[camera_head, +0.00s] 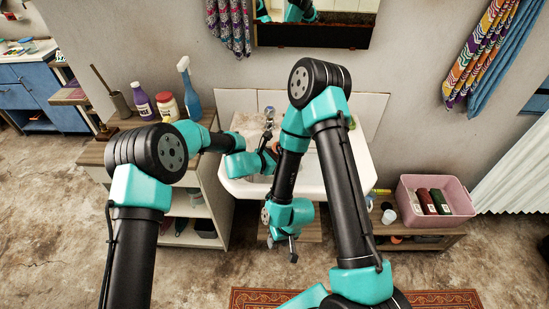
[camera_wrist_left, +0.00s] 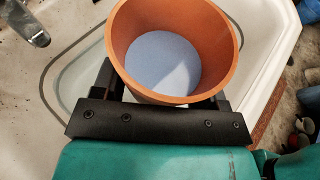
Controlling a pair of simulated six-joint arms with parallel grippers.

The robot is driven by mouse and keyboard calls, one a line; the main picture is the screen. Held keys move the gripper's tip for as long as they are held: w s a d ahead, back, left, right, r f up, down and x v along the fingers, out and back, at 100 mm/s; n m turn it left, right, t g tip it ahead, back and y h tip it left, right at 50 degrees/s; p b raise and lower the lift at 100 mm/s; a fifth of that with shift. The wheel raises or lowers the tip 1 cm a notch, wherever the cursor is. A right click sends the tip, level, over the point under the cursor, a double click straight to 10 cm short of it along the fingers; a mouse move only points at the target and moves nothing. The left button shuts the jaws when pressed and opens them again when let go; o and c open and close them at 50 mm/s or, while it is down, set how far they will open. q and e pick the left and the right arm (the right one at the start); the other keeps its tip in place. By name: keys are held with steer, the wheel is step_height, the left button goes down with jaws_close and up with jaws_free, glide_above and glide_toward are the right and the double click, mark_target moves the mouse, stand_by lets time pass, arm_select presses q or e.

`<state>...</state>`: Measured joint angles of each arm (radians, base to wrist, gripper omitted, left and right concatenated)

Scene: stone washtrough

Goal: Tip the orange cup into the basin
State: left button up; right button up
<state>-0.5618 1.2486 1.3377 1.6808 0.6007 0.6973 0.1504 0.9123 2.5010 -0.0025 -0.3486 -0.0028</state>
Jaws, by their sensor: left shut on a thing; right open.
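The orange cup (camera_wrist_left: 128,48) is held between the fingers of my left gripper (camera_wrist_left: 165,92) in the left wrist view, its round mouth facing the camera. A pale blue surface shows inside it; I cannot tell whether it is liquid or lining. The white basin (camera_wrist_left: 72,40) lies below and around the cup in that view. In the head view the basin (camera_head: 232,188) stands against the wall, and my left gripper (camera_head: 268,152) is over it, with the cup mostly hidden by my arms. My right gripper (camera_head: 292,251) is open and empty, pointing down in front of the basin.
A metal tap (camera_wrist_left: 32,24) is at the basin's back. A shelf to the left holds a purple bottle (camera_head: 143,104), a red-and-white jar (camera_head: 167,106) and a blue spray bottle (camera_head: 190,92). A pink crate (camera_head: 450,219) stands on a low bench at right.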

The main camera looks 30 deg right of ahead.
arm_select(q)
steer(key=shift+r, duration=0.15)
steer(key=shift+w+a+r+m+t+y, duration=0.1)
steer(key=shift+m+t+y, duration=0.1)
steer(key=shift+y, duration=0.2)
steer(key=shift+a+r+m+t+y, duration=0.1)
steer(key=shift+m+y, duration=0.1)
steer(key=shift+y, duration=0.2)
steer(key=shift+r+m+y, duration=0.15)
steer(key=shift+m+y, duration=0.15)
steer(key=shift+y, duration=0.4)
steer(key=shift+t, duration=0.3)
steer(key=shift+y, duration=0.3)
stand_by(0.3)
steer(key=shift+a+r+m+y, duration=0.1)
steer(key=shift+m+y, duration=0.3)
steer(key=shift+r+t, duration=0.1)
steer(key=shift+t, duration=0.3)
steer(key=shift+w, duration=0.1)
stand_by(0.4)
